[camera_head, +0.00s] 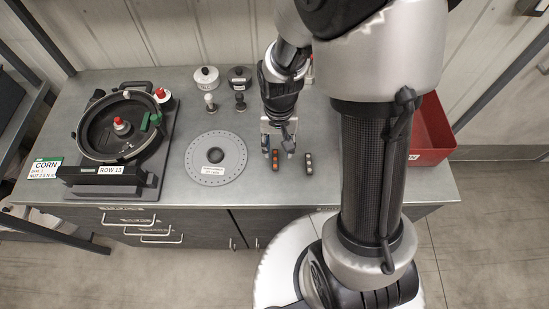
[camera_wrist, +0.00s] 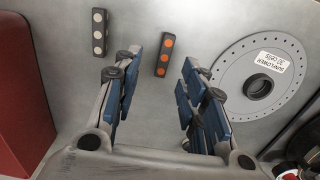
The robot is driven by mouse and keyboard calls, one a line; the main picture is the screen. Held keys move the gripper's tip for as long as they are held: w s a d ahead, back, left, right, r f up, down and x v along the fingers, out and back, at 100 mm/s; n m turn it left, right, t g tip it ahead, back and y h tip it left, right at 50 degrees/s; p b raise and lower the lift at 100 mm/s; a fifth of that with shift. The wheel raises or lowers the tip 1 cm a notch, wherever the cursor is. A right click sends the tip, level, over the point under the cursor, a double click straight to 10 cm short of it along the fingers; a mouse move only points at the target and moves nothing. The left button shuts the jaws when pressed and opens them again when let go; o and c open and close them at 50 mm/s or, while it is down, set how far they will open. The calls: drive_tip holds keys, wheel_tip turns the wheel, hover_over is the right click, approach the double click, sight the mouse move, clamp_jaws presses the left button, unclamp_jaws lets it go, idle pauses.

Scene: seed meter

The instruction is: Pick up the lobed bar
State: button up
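Two short dark bars lie apart on the grey bench. One bar with orange discs (camera_head: 275,159) is just in front of my gripper in the head view, and it also shows in the wrist view (camera_wrist: 165,55). The other, a bar with pale discs (camera_head: 308,163), lies to its right in the head view and at upper left in the wrist view (camera_wrist: 99,32). I cannot tell from shape which one is lobed. My gripper (camera_wrist: 158,80) is open and empty, its blue-padded fingers spread, with the orange-disc bar ahead between the fingertip lines. It points down at the bench (camera_head: 279,146).
A perforated seed disc (camera_head: 229,166) lies left of the bars. A round seed meter (camera_head: 103,128) stands further left. Two lidded pots (camera_head: 206,79) (camera_head: 240,77) and small knobs stand behind. A red bin (camera_head: 431,135) is at right. Bench between the pale-disc bar and bin looks partly hidden by my arm.

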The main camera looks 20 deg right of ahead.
sight(275, 159)
drive_tip(key=f, duration=0.2)
drive_tip(key=f+b, duration=0.1)
drive_tip(key=f, duration=0.2)
drive_tip(key=f+b, duration=0.1)
drive_tip(key=f, duration=0.1)
drive_tip(key=shift+w+a+f, duration=0.25)
drive_tip(key=shift+w+a, duration=0.05)
drive_tip(key=shift+w, duration=0.1)
clamp_jaws()
